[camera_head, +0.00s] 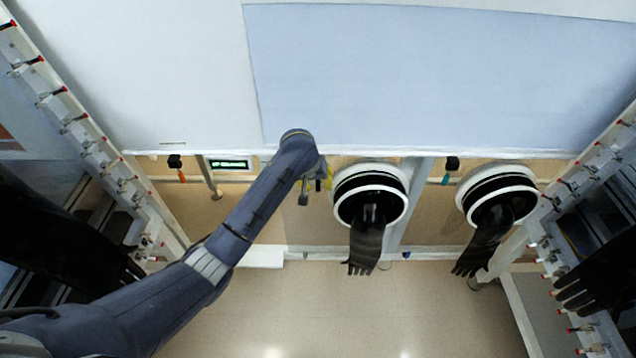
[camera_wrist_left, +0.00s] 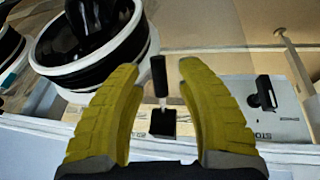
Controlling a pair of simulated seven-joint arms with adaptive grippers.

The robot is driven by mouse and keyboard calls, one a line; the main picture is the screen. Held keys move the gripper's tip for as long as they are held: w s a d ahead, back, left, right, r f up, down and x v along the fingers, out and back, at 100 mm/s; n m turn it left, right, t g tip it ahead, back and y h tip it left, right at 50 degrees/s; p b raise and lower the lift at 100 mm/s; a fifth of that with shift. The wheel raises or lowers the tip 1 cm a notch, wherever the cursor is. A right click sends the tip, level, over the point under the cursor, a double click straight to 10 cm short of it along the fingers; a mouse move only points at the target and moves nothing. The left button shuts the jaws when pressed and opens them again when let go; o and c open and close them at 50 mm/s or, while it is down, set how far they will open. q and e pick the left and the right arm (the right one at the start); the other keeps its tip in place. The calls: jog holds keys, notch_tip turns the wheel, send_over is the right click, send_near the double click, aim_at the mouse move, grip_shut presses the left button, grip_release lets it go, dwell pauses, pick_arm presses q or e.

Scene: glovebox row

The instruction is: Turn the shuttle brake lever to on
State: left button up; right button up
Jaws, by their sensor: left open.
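My left gripper (camera_head: 322,178) is at the front wall, just left of the middle glove port. In the left wrist view its two yellow fingers (camera_wrist_left: 160,68) are spread apart. A lever with a black handle (camera_wrist_left: 158,76) and a dark base (camera_wrist_left: 162,122) shows between the fingertips, with gaps on both sides. I take it for the shuttle brake lever, but no readable label confirms this. In the head view my arm and gripper hide this spot. My right gripper is not in view.
Glove ports with hanging black gloves (camera_head: 367,240) (camera_head: 484,240) stand right of my gripper. A grey plate (camera_wrist_left: 290,112) with partly cut-off lettering carries another black part (camera_wrist_left: 265,92). A green-lit display (camera_head: 229,164) is left of my arm. The floor below is clear.

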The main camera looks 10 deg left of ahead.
pick_arm(q)
jog(key=shift+w+f, duration=0.1)
jog(key=shift+f, duration=0.1)
grip_shut()
dwell(0.3)
